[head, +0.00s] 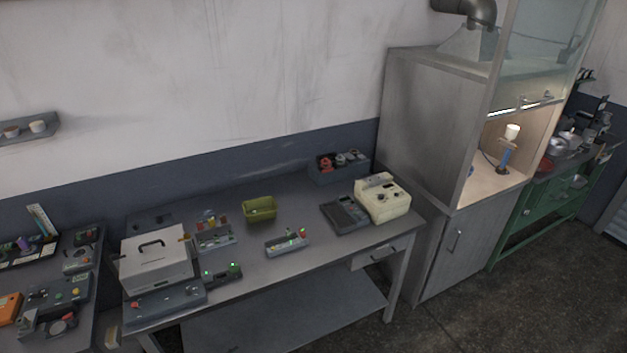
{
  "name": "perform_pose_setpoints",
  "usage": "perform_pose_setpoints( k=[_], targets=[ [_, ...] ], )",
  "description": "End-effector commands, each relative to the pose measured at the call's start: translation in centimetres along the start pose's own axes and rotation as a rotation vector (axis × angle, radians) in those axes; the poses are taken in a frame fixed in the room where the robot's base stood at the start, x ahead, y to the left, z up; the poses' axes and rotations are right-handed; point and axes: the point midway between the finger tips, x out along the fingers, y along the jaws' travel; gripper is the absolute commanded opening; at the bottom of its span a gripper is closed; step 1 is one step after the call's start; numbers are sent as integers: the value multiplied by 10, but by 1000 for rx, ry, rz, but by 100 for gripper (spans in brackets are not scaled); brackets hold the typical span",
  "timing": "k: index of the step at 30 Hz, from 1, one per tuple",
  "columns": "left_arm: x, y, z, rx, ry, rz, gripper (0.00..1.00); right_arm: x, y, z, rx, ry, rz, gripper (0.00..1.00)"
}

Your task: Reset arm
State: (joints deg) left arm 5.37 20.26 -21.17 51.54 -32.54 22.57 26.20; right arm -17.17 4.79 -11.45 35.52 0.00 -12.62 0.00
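Neither of my grippers nor my arms shows in the head view. No pan can be made out clearly. A grey table (330,256) stands against the wall in the middle of the view. On it are a light box with a dark handle (157,258), a yellow-green bin (259,208) and a cream-coloured device (382,199). A dark flat device (345,214) lies beside the cream one.
A metal fume cabinet (427,130) stands right of the table, with a lit interior. A green bench (545,208) with equipment is beyond it. Another table with several devices (62,292) is at the left. Dark floor (520,300) is clear at the lower right.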

Motion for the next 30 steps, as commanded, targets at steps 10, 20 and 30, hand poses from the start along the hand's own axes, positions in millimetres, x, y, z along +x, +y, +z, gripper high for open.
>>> perform_pose_setpoints(
  k=[10, 20, 30],
  targets=[
    [-91, 101, 219, -252, -434, -114, 34, 12, -6, -1, 2, 2, -6, 63],
    [-221, 248, 356, -461, -826, -97, 34, 20, -8, 2, 2, -1, -7, 63],
    [-320, 361, 405, -601, -1068, -33, 34, 24, -6, 5, 2, -5, -5, 63]
  ],
)
